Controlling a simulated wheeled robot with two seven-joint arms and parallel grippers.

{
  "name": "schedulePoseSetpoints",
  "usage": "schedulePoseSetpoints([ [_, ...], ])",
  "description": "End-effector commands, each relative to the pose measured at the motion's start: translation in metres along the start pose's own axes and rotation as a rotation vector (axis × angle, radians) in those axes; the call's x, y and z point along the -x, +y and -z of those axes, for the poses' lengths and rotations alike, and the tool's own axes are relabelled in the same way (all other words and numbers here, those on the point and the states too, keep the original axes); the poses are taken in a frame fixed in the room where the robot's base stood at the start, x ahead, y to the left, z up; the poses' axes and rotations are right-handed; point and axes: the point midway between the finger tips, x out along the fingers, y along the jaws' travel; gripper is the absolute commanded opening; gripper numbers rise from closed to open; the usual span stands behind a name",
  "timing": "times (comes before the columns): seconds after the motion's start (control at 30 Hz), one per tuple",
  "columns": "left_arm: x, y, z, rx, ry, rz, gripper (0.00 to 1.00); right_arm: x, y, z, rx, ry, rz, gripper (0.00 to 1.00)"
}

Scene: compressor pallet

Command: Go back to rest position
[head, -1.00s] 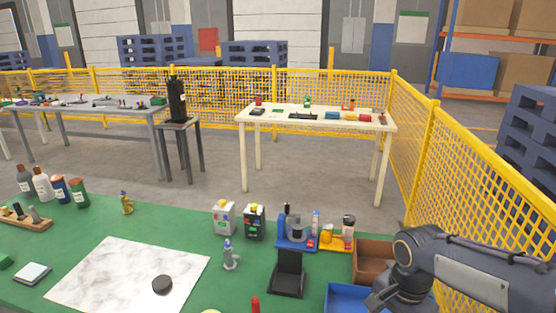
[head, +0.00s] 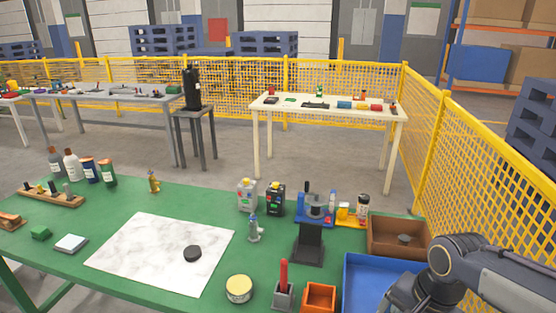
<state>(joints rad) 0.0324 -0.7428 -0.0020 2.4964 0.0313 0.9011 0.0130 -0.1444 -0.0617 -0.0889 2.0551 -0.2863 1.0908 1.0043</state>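My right arm (head: 470,268) comes in from the right over the green table (head: 150,195), at its right end. Its gripper end is low at the bottom edge, in front of the blue tray (head: 365,277). The fingertips are cut off or hidden, so I cannot tell whether they are open or shut. My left arm and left gripper are not in view.
A brown bin (head: 385,238) stands behind the blue tray. An orange box (head: 319,297), a red-handled tool (head: 284,280) and a round tin (head: 239,288) are near the front edge. A black stand (head: 310,240) and small machines are at the back. Yellow fencing (head: 480,180) runs along the right.

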Motion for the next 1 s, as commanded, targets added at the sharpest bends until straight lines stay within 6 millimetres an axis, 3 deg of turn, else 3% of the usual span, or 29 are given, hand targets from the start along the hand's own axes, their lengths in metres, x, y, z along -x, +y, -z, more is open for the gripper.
schedulePoseSetpoints([
  [0.33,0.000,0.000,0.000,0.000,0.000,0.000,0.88,0.019,0.035,-0.048,0.323,0.059,0.232,0.85],
  [0.6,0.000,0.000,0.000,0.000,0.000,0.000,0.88,0.019,0.054,-0.090,0.634,0.227,0.387,0.85],
  [1.0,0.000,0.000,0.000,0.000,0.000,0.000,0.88,0.018,0.056,-0.096,0.682,0.259,0.402,0.85],
])
